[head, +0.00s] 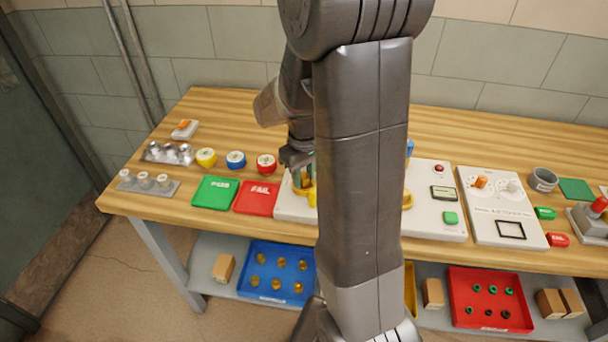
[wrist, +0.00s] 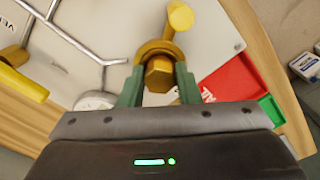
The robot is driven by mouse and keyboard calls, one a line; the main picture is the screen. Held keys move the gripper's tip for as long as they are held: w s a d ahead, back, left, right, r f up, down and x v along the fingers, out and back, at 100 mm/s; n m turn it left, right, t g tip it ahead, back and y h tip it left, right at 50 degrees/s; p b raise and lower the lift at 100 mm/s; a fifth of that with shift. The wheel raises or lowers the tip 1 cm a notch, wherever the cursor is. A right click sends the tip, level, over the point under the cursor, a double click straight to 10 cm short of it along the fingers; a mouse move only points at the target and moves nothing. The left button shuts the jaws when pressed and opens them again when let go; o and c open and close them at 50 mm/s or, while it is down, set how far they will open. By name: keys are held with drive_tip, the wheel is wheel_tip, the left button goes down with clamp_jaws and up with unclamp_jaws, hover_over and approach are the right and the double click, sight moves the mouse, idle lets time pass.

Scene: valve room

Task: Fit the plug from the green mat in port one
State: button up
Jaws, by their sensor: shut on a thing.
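My gripper (head: 299,168) is low over the left part of a white board (head: 292,208), with my arm hiding much of that board. In the wrist view, its green fingers (wrist: 158,88) are shut on a brass hex-headed piece (wrist: 158,73). A gold ring (wrist: 158,50) shows right behind this piece, with a yellow handle (wrist: 180,17) beyond; I cannot tell whether the piece is seated in anything. The dark green mat (head: 575,189) at the far right looks bare. The green PASS mat (head: 214,193) at the left is also bare. I cannot make out a port label.
A red FAIL mat (head: 256,198) lies just left of the board. Tape rolls (head: 236,160) and small metal racks stand further left. A white panel (head: 505,215) with an orange knob and a grey cup (head: 543,179) stand at the right. Silver pipes (wrist: 85,48) rise near my fingers.

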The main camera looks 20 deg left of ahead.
drive_tip(key=shift+s+d+f+b, duration=0.15)
drive_tip(key=shift+s+f+b, duration=0.1)
drive_tip(key=shift+f, duration=0.2)
drive_tip(key=shift+s+d+f+b, duration=0.1)
drive_tip(key=shift+s+f+b, duration=0.1)
drive_tip(key=shift+f, duration=0.2)
drive_tip(key=o, duration=1.1)
drive_tip(key=shift+w+d, duration=0.1)
drive_tip(key=shift+w, duration=0.05)
drive_tip(key=shift+o, duration=0.2)
drive_tip(key=shift+w+a+r+p, duration=0.2)
drive_tip(key=shift+a+r+p, duration=0.05)
drive_tip(key=shift+r+p, duration=0.5)
drive_tip(key=shift+s+a+r+p, duration=0.1)
drive_tip(key=shift+a+r+p, duration=0.15)
drive_tip(key=shift+r+p, duration=0.35)
drive_tip(key=shift+w+d+r+p, duration=0.1)
drive_tip(key=shift+r+p, duration=0.9)
drive_tip(key=shift+r, duration=0.45)
drive_tip(key=shift+w+d+r+p, duration=0.1)
drive_tip(key=shift+r+p, duration=0.9)
drive_tip(key=shift+r, duration=0.45)
